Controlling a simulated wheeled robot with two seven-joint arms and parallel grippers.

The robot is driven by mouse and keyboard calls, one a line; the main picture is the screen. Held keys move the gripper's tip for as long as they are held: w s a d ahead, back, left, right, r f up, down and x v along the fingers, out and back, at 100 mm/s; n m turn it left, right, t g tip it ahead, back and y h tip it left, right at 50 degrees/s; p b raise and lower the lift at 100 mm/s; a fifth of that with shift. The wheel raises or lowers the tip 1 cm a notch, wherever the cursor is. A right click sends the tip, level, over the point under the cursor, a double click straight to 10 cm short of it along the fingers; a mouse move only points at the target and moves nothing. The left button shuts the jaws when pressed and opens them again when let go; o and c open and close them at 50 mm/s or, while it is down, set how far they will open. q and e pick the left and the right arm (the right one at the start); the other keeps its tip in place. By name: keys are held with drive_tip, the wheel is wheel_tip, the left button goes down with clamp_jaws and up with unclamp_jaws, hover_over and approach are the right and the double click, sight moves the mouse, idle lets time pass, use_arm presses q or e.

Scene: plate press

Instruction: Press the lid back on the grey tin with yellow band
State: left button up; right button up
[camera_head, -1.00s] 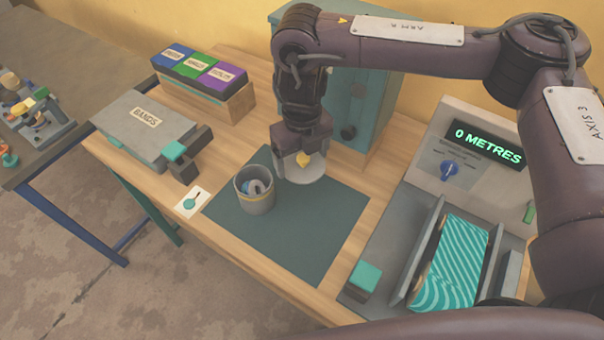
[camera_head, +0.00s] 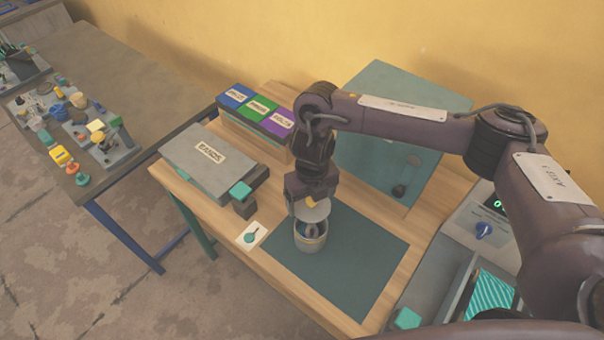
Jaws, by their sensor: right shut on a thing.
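The grey tin with a yellow band (camera_head: 310,243) stands upright on the dark green mat (camera_head: 352,262). Its mouth is open toward me, and something grey and curved shows inside. My right gripper (camera_head: 313,200) is shut on the yellow knob of a round grey lid (camera_head: 318,213). The lid appears just above the far side of the tin's mouth. I cannot tell whether it touches the rim. My left gripper is not in view.
A grey press labelled BANDS (camera_head: 208,155) and a card with a green symbol (camera_head: 252,235) lie left of the mat. Blue, green and purple boxes (camera_head: 257,108) and a teal cabinet (camera_head: 385,135) stand behind. A machine with a dial (camera_head: 484,231) is at right. The mat's right part is clear.

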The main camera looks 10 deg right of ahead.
drive_tip(key=shift+s+p, duration=0.2)
drive_tip(key=shift+p, duration=0.1)
drive_tip(key=shift+d+f, duration=0.1)
drive_tip(key=shift+f, duration=0.55)
drive_tip(key=shift+f+b, duration=0.25)
drive_tip(key=shift+b, duration=0.1)
use_arm(q)
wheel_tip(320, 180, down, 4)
drive_tip(key=b, duration=0.5)
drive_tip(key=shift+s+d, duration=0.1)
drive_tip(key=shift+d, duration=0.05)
use_arm(e)
wheel_tip(320, 180, down, 5)
drive_tip(key=shift+f, duration=0.2)
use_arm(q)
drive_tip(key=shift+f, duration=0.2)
use_arm(e)
drive_tip(key=shift+f, duration=0.1)
idle(0.5)
